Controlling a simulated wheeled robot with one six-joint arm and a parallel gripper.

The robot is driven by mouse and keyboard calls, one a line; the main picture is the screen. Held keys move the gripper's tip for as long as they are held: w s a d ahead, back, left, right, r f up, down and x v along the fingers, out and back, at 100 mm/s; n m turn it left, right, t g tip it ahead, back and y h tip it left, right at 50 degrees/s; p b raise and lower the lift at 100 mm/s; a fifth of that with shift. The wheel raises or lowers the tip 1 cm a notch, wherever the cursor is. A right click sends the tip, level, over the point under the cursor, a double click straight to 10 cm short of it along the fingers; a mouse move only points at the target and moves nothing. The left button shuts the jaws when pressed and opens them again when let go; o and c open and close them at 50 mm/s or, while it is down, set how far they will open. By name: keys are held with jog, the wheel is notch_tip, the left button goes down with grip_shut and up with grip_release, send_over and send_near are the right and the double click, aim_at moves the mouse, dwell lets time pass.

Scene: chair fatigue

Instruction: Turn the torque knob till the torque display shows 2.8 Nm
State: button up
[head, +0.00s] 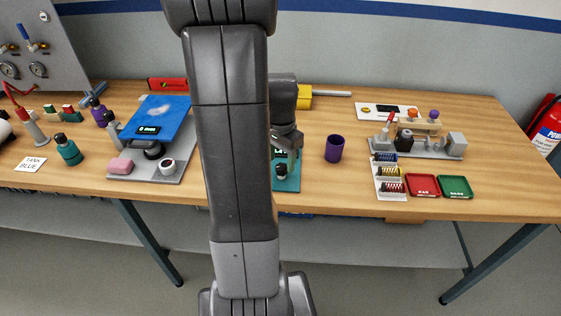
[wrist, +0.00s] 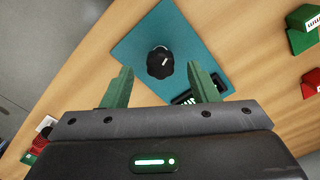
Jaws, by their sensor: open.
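The torque knob (wrist: 158,62) is black and round with a white pointer mark, on a teal plate (wrist: 136,46) in the wrist view. My gripper (wrist: 160,70) is open, its two green fingers on either side of the knob in the picture, with visible gaps. I cannot tell its height over the knob. The torque display (wrist: 188,98) is dark with pale digits, partly covered by the right finger; I cannot read it.
A purple cup (head: 334,148) stands right of the teal plate. Further right are a red tray (head: 422,186), a green tray (head: 455,187) and a rack of springs (head: 390,188). A blue-topped device (head: 165,112) stands left. The wooden table's front right is clear.

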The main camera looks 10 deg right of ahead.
aim_at(281, 168)
jog(key=shift+f, duration=1.15)
jog(key=c, duration=1)
